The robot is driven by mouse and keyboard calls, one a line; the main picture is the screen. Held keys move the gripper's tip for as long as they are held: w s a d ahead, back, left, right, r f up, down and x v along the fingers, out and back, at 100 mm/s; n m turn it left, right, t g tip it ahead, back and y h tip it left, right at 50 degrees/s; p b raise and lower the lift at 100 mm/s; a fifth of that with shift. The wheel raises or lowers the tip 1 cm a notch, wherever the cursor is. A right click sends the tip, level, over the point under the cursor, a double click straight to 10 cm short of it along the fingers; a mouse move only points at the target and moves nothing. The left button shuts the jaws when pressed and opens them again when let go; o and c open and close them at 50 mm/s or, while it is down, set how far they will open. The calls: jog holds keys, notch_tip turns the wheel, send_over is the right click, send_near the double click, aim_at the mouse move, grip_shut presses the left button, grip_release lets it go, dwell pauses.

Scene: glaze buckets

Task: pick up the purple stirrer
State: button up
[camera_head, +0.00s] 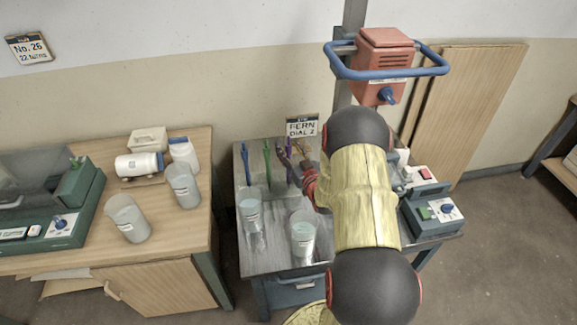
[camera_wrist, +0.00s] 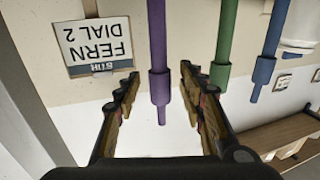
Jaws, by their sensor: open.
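The purple stirrer (camera_wrist: 157,50) hangs in the wrist view between the two fingers of my gripper (camera_wrist: 160,98), with a gap on each side. In the head view the purple stirrer (camera_head: 289,160) is the rightmost of three at the back of the grey table. My gripper (camera_head: 296,158) is open beside it there, partly hidden by my arm. A green stirrer (camera_head: 267,160) and a blue stirrer (camera_head: 246,162) stand to its left; the green (camera_wrist: 224,50) and blue (camera_wrist: 270,50) ones show right of it in the wrist view.
Two buckets (camera_head: 250,213) (camera_head: 303,235) stand on the grey table (camera_head: 275,262) in front of the stirrers. A sign (camera_head: 302,126) reads "FERN DIAL 2". A control box (camera_head: 435,212) sits at the table's right. A wooden bench (camera_head: 150,245) with containers is at left.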

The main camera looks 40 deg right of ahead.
jog(key=shift+c, duration=0.4)
grip_shut()
